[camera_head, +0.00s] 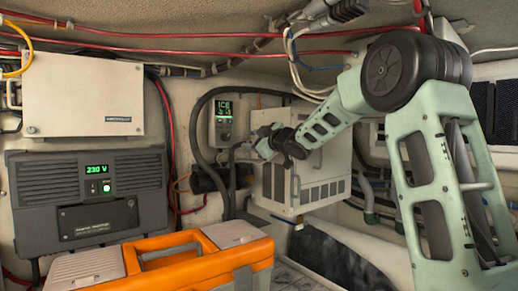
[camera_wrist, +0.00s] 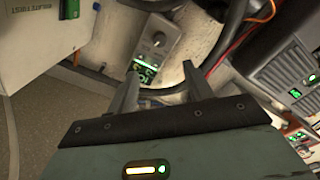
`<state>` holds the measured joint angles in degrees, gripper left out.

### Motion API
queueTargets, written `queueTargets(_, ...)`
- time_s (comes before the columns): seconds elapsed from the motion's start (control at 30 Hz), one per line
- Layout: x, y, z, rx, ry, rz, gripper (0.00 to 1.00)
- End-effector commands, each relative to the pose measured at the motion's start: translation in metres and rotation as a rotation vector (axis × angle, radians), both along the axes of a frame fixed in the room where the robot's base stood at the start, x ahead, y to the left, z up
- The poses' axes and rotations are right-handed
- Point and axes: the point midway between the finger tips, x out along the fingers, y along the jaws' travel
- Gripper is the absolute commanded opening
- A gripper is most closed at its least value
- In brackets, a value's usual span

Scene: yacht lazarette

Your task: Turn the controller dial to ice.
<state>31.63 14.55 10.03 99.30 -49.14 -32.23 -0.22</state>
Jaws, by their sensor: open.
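The controller (camera_head: 223,120) is a small grey box on the back wall, left of the white slatted cabinet. Its green-lit screen (camera_head: 223,107) appears to read "ICE", with smaller marks below. Its round dial (camera_head: 225,137) sits under the screen; the pointer direction is too small to tell. In the wrist view the controller shows upside down, with the dial (camera_wrist: 157,39) above the lit screen (camera_wrist: 143,72). My gripper (camera_head: 262,141) is in front of the wall, right of the controller and apart from it. In the wrist view my gripper (camera_wrist: 162,80) is open and empty, short of the controller.
The white slatted cabinet (camera_head: 308,160) stands close to my gripper. A dark cable (camera_head: 196,135) loops beside the controller. A grey inverter (camera_head: 90,190) and white box (camera_head: 83,95) are at left. An orange toolbox (camera_head: 175,262) stands in front, below.

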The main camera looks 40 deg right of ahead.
Motion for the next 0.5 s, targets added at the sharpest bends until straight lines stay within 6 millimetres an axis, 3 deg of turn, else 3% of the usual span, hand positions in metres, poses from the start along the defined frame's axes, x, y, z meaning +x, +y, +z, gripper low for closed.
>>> queueTargets(0.2, -0.022, -0.001, 0.0, 0.001, 0.0, -0.001, 0.51)
queueTargets(0.5, -0.025, -0.001, 0.0, 0.001, 0.0, 0.0, 0.51)
